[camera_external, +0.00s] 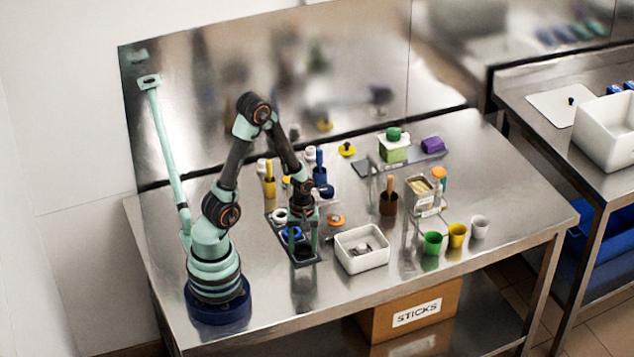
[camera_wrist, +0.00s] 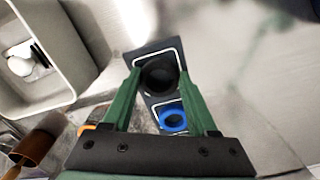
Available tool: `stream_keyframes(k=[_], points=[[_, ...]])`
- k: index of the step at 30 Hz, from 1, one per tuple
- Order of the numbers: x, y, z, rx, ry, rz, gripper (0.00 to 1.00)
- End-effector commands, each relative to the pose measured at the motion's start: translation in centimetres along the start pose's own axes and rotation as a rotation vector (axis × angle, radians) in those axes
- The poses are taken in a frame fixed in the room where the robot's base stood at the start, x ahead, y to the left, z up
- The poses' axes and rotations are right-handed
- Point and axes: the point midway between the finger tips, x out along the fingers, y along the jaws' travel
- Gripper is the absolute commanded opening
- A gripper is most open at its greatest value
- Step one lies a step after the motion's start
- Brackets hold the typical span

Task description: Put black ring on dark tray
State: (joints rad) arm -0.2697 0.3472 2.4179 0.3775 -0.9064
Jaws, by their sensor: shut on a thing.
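The dark tray (camera_external: 267,219) is a narrow strip on the bench in front of my base, with white-outlined slots. It also shows in the wrist view (camera_wrist: 137,56). A white ring (camera_external: 279,215) sits at its far end, and a blue ring (camera_external: 291,233) sits in the middle, also in the wrist view (camera_wrist: 173,119). The black ring (camera_wrist: 160,78) is between the green fingers of my gripper (camera_wrist: 159,72), within the outline of the near-end slot. My gripper (camera_external: 303,246) points down there, shut on the ring. I cannot tell whether the ring touches the tray.
A white bin (camera_external: 361,258) stands just right of the tray, close to my gripper. An orange ring (camera_external: 336,220) lies behind it. A brown cup (camera_external: 388,204), green cup (camera_external: 432,243) and yellow cup (camera_external: 457,235) stand further right. Blue and yellow bottles stand behind the tray.

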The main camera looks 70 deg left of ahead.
Motion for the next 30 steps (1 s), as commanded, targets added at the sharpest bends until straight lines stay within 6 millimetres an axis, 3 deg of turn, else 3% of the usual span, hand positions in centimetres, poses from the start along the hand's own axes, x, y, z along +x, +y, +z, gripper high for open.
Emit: stream_keyframes(k=[13, 14, 15, 16, 30], points=[[0.55, -0.01, 0.0, 0.0, 0.0, -0.001, 0.06], [0.54, 0.0, 0.0, 0.0, 0.0, 0.0, 0.66], [0.52, 0.01, -0.01, 0.0, 0.0, 0.0, 0.82], [0.52, 0.01, -0.01, 0.0, 0.0, 0.0, 0.89], [-0.3, 0.09, -0.07, 0.0, 0.003, 0.003, 0.89]])
